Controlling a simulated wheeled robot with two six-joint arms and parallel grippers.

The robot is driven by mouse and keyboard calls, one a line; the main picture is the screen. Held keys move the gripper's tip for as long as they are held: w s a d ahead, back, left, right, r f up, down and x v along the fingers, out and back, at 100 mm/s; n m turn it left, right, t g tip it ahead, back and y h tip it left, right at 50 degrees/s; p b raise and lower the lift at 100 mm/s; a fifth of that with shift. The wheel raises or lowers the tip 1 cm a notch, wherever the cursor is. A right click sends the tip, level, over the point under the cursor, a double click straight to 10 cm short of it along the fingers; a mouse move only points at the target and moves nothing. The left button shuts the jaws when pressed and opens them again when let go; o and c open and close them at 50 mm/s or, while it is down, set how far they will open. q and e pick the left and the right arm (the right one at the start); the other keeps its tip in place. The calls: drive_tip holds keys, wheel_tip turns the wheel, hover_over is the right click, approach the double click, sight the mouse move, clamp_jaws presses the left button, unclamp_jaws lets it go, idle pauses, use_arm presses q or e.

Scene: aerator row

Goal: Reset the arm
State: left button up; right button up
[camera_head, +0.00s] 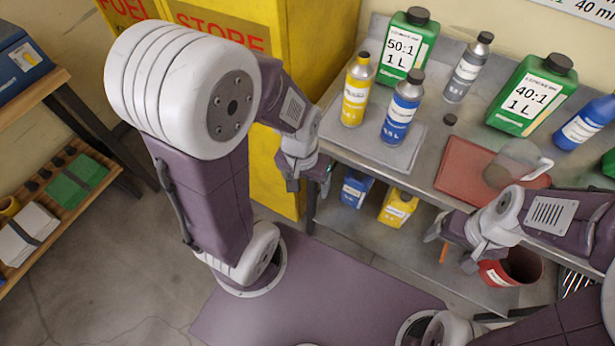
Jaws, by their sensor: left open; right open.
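My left gripper (309,182) hangs in front of the left end of the metal bench, beside the yellow cabinet. It points down, is open and holds nothing that I can see. My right gripper (449,250) is in front of the bench's right part, over the lower shelf. It is open and looks empty. My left arm is folded up at the left of the view, and my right arm comes in from the right edge.
Bottles, including a yellow bottle (357,89) and a blue bottle (401,108), and green jugs (529,95) stand on the bench (447,142). A clear jug (513,164) is on a red mat (463,172). A red bucket (519,268) sits below. The yellow cabinet (278,168) is close to my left arm.

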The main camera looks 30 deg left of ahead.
use_arm(q)
wheel_tip(320, 180, up, 7)
drive_tip(key=p, duration=0.7)
drive_tip(key=shift+w+m, duration=0.3)
